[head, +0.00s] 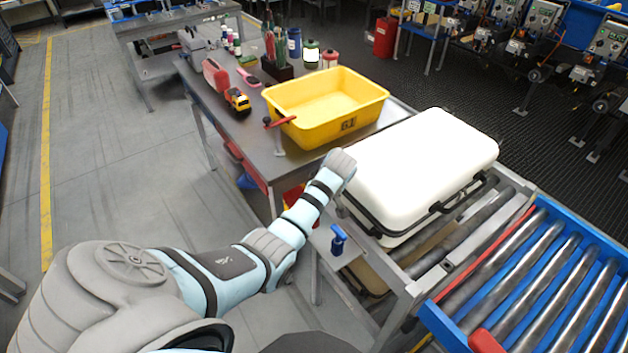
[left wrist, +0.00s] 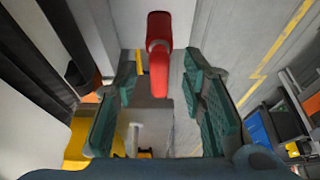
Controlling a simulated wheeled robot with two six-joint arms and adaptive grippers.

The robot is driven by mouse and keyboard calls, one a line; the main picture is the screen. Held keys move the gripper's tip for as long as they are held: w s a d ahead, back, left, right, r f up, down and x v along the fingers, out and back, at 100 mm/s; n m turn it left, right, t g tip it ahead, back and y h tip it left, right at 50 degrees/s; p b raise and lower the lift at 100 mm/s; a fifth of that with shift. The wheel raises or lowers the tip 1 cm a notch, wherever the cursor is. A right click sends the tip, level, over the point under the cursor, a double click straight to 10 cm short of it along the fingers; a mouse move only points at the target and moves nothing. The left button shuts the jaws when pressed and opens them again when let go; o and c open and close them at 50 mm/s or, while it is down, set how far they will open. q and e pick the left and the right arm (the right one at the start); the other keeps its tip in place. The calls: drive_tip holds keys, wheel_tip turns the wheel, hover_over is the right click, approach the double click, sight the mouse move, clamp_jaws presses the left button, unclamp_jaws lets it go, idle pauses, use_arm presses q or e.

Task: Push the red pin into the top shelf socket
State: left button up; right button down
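A red pin (left wrist: 158,55) shows in the middle of the left wrist view, with a wide head and a narrower shank. It stands between the spread green-padded fingers of my left gripper (left wrist: 160,95), with clear gaps on both sides and no contact visible. In the head view a red pin-like piece (head: 283,121) lies level at the table edge, in front of the yellow bin; it appears to be the same one. My left arm reaches toward the white case there, and its fingers are hidden beyond the wrist. I cannot make out the top shelf socket. My right gripper is out of view.
The yellow bin (head: 277,94) stands on the grey table (head: 225,115) among tools and bottles. A white case (head: 420,165) sits on rollers right beside my left wrist. A blue handle (head: 338,240) projects below it. A blue-framed roller conveyor (head: 545,205) is at right.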

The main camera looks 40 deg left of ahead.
use_arm(q)
drive_tip(key=shift+x, duration=0.9)
drive_tip(key=shift+r, duration=0.1)
drive_tip(key=shift+c, duration=0.5)
clamp_jaws()
drive_tip(key=shift+r+p, duration=1.55)
drive_tip(key=shift+p, duration=0.05)
drive_tip(key=shift+r, duration=1.3)
drive_tip(key=shift+r, duration=2)
